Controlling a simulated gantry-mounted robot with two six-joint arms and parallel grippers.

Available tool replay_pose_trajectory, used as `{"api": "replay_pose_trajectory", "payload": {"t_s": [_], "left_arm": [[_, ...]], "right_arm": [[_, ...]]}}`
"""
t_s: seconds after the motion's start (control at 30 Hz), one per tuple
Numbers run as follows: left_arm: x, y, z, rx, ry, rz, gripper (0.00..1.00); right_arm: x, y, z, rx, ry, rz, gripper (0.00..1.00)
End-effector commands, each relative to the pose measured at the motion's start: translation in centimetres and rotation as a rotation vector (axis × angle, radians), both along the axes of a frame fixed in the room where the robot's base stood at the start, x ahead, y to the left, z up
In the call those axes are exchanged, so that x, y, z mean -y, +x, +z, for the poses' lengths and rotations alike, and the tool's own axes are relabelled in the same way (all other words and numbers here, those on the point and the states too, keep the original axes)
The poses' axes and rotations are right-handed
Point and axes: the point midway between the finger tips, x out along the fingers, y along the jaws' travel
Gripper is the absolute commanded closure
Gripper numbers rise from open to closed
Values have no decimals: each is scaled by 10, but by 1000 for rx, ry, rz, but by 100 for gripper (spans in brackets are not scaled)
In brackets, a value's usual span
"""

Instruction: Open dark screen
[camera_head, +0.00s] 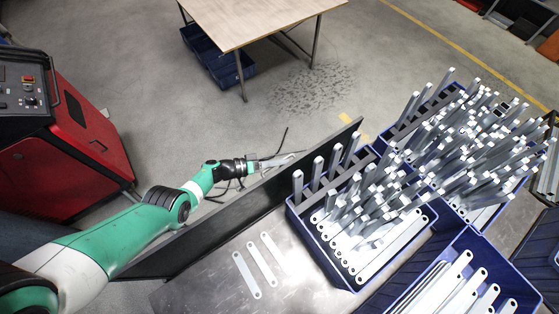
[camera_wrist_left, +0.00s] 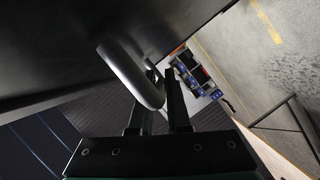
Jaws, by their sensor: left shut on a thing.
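The dark screen (camera_head: 225,228) is a long, thin upright panel along the far edge of the metal table. It also fills the upper left of the left wrist view (camera_wrist_left: 50,45). A grey curved tube handle (camera_wrist_left: 128,73) stands out from its dark face in the left wrist view. My left gripper (camera_head: 275,162) reaches in from the left on the screen's far side. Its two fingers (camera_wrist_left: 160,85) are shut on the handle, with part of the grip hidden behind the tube. My right gripper is not in view.
Blue crates (camera_head: 350,283) packed with galvanized brackets stand at the right, close to the screen's right end. Several loose brackets (camera_head: 262,262) lie on the metal table (camera_head: 205,285). A red machine (camera_head: 75,140) stands at the left. A wooden-topped table (camera_head: 255,15) stands beyond open floor.

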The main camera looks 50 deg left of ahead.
Motion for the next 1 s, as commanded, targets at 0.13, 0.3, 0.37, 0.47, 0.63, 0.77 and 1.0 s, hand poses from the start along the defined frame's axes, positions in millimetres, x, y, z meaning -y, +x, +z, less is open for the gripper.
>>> {"api": "replay_pose_trajectory", "payload": {"t_s": [0.13, 0.3, 0.37, 0.47, 0.63, 0.77, 1.0], "left_arm": [[0, 0, 15, 1, 0, -1, 100], [0, 0, 17, 4, -1, -3, 100], [0, 1, 18, 6, -2, -3, 100], [0, 1, 18, 8, -3, -3, 100], [0, 2, 20, 9, -2, -2, 72], [0, 1, 18, 7, 0, -1, 55], [0, 0, 17, 2, 0, 0, 55]], "right_arm": [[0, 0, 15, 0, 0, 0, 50], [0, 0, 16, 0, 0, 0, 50], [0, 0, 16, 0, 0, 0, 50], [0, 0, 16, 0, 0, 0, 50], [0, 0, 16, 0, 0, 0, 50], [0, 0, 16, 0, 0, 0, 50], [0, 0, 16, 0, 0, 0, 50]]}}
